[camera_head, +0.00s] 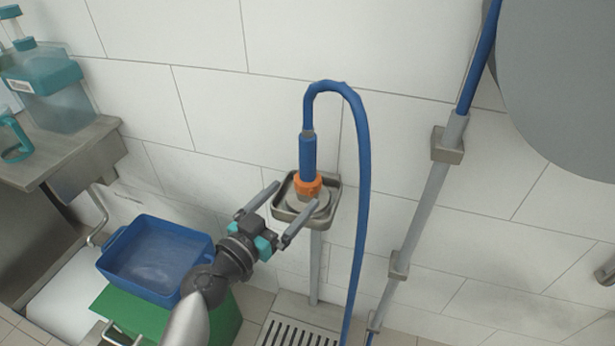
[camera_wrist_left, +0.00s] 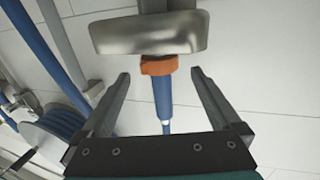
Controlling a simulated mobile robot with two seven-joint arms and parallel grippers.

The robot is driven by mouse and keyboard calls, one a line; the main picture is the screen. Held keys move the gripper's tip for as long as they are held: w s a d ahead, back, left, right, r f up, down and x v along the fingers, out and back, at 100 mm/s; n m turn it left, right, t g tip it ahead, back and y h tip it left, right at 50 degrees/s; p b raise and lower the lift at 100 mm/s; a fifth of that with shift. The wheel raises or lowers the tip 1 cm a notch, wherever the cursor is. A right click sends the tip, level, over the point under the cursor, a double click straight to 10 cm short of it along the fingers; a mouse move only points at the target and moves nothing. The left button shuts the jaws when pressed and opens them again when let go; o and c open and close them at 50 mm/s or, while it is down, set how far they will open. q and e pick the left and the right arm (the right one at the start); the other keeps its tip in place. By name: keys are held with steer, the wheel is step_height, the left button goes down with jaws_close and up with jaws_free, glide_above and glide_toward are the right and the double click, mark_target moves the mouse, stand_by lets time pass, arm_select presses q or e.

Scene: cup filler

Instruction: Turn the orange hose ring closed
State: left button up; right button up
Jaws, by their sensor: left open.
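The orange hose ring (camera_head: 308,185) sits at the lower end of the upright blue hose nozzle (camera_head: 308,156), above a small metal tray (camera_head: 287,214) on the wall. My left gripper (camera_head: 295,195) is open and empty, coming in from the lower left, with its fingertips spread toward the ring. In the left wrist view the ring (camera_wrist_left: 158,65) appears between the tips of the left gripper (camera_wrist_left: 160,73), with visible gaps on both sides. The tray (camera_wrist_left: 150,33) lies just beyond it. My right gripper is not in view.
The blue hose (camera_head: 360,200) loops over and hangs down right of the tray. A pipe (camera_head: 425,205) runs along the wall farther right. A blue bin (camera_head: 150,262) on a green box (camera_head: 225,320) stands lower left. A metal counter (camera_head: 60,155) with bottles is at the left.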

mark_target(300, 189)
arm_select(q)
steer(key=x, duration=0.6)
steer(key=shift+w+d, duration=0.2)
steer(key=shift+w, duration=0.05)
steer(key=c, duration=1.4)
